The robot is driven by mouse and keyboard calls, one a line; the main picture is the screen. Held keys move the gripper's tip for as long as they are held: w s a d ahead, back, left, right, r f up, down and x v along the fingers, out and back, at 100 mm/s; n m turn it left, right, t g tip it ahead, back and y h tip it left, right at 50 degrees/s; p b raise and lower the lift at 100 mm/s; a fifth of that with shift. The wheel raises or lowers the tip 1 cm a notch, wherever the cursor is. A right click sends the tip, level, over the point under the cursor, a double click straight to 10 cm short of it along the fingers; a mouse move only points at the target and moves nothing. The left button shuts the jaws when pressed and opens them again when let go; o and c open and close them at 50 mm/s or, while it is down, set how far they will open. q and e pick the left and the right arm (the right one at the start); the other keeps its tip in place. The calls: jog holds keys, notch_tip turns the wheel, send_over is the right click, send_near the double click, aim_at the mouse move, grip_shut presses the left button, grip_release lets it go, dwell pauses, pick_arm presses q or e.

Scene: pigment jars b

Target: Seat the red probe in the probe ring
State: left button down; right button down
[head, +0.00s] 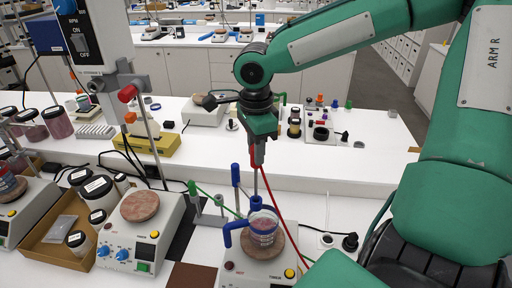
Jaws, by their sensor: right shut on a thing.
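My right gripper (259,148) is shut on the red probe (256,163), which hangs upright with its thin metal shaft pointing down. A red cable loops from the probe down to the right. Directly below, a small blue ring-like holder (257,203) sits over a glass beaker (263,228) and is likely the probe ring. The shaft's lower end meets this blue holder in the picture; I cannot tell whether it is inside or in front of it. The beaker stands on a round plate of a white hotplate (258,268). My left gripper is not in view.
A blue-capped post (235,175) and a green-tipped rod (191,187) stand left of the beaker. Another hotplate (140,235), a cardboard tray of jars (50,232) and a stirrer stand (125,82) are farther left. The bench right of the beaker holds a black plug (350,242).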

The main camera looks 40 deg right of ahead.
aim_at(256, 185)
jog(key=shift+f+b, duration=3.9)
jog(key=shift+f, duration=1.8)
jog(key=c, duration=1.1)
grip_release()
jog(key=shift+r, duration=0.1)
notch_tip(256, 185, up, 13)
jog(key=shift+b, duration=1.15)
jog(key=shift+r, duration=0.4)
